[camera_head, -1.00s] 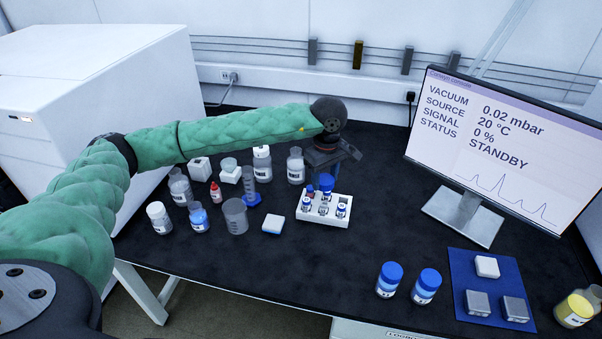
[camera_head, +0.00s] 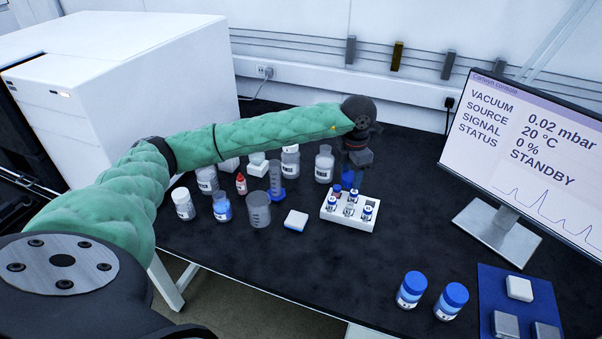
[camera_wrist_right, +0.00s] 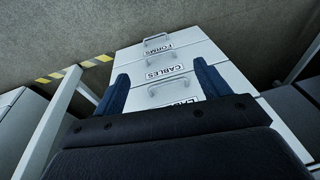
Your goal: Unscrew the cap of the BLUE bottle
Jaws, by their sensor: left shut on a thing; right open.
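My left gripper (camera_head: 354,178) points down over the white vial rack (camera_head: 345,218) in the head view. It is shut on a small blue-topped thing just above or in the rack; the fingers hide most of it. Several small blue-capped vials (camera_head: 367,211) stand in the rack. Two bottles with blue caps, one on the left (camera_head: 411,290) and one on the right (camera_head: 451,302), stand upright near the front edge. I cannot tell which is the BLUE bottle. My right gripper (camera_wrist_right: 162,84) is open and empty in the right wrist view.
Bottles, a grey beaker (camera_head: 258,212) and a white-and-blue block (camera_head: 296,220) crowd the left of the black bench (camera_head: 330,275). A monitor (camera_head: 530,150) stands right. A blue mat (camera_head: 516,310) holds several blocks. My right gripper faces white drawers (camera_wrist_right: 180,62).

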